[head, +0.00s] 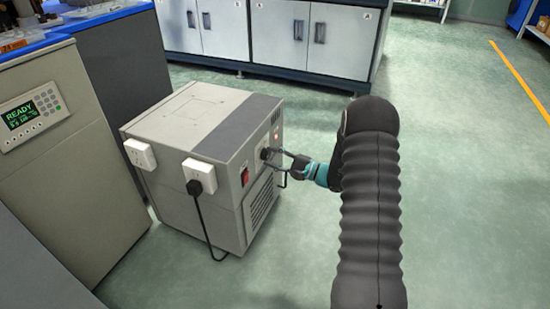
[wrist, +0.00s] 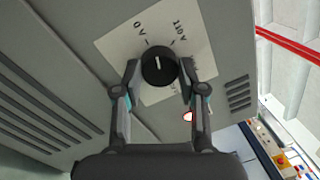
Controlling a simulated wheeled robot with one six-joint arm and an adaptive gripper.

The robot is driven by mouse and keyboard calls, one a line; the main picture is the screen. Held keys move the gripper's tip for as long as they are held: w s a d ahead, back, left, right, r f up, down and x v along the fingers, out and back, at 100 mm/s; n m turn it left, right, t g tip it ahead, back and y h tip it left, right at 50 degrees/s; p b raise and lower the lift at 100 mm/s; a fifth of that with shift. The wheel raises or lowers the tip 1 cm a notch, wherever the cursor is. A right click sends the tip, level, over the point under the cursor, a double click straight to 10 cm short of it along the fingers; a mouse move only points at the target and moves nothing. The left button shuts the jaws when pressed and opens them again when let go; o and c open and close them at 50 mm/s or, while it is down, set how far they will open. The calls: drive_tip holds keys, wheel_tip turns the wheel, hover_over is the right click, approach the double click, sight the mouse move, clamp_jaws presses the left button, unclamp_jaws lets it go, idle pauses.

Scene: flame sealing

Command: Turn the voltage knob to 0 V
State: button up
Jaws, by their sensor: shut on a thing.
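The voltage knob (wrist: 158,66) is round and black, on a white label plate (wrist: 112,44) on the grey box's front face. In the wrist view its white pointer line points up, between the "0 V" mark at upper left and the "110 V" mark at upper right. My gripper (wrist: 159,78) is shut on the knob, one finger on each side. In the head view my gripper (head: 279,157) reaches the front face of the grey box (head: 200,115) from the right. The knob is small and partly hidden by the fingers there.
A red lit lamp (head: 276,136) is above the knob, and a red switch (head: 245,176) is on the same face. A black plug (head: 194,187) with a hanging cord is on the box's side. A cabinet with a READY display (head: 20,115) stands left. Floor (head: 465,200) is clear at right.

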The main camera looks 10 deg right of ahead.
drive_tip(key=shift+s+a+f+n+g, duration=0.1)
drive_tip(key=shift+n+g, duration=0.1)
drive_tip(key=shift+n, duration=0.7)
drive_tip(key=shift+a+n+g, duration=0.1)
drive_tip(key=shift+n+g, duration=0.1)
drive_tip(key=shift+n, duration=0.7)
drive_tip(key=o, duration=1.1)
drive_tip(key=shift+o, duration=0.2)
drive_tip(key=shift+d, duration=0.15)
drive_tip(key=v, duration=1.2)
drive_tip(key=shift+f, duration=0.1)
